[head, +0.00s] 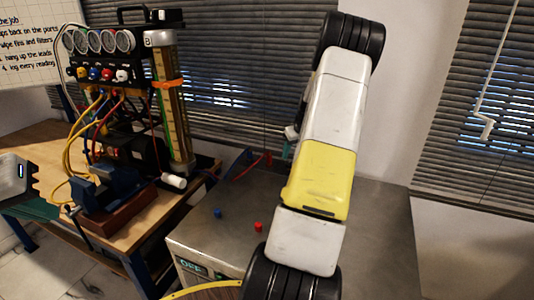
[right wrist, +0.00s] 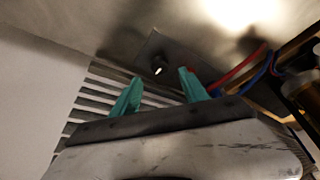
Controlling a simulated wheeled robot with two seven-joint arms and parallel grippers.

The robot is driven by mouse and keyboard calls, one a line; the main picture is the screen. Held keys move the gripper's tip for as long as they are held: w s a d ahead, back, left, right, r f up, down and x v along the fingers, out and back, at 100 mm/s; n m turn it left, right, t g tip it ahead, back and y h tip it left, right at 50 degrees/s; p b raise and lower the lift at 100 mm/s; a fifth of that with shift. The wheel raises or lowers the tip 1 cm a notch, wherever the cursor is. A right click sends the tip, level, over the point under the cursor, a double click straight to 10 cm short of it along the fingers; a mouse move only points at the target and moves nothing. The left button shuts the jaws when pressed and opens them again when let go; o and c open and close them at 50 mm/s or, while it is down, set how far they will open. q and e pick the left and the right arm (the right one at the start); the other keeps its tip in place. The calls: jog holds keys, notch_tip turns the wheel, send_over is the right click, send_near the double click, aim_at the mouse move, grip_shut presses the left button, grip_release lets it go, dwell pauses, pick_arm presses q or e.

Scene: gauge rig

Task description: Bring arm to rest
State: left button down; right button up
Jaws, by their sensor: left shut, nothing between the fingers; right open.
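My right arm (head: 327,120) crosses the middle of the head view, white and yellow with black joints. Its gripper is mostly hidden behind the arm there, with a bit of teal finger showing. In the right wrist view my right gripper (right wrist: 160,90) has two teal fingers standing apart, with nothing between them. Beyond them is a dark plate with a round knob (right wrist: 159,66). My left gripper (head: 36,209) is at the left edge of the head view, beside the wooden bench. Its teal fingers are shut and empty.
A gauge rig (head: 97,41) with hoses and a tall sight tube (head: 170,100) stands on the wooden bench (head: 150,222). A blue vise (head: 105,187) is in front. A blue cap (head: 217,213) and red cap (head: 258,227) lie on the grey cabinet top (head: 385,225), bare at right.

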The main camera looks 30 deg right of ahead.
jog(key=shift+v, duration=1)
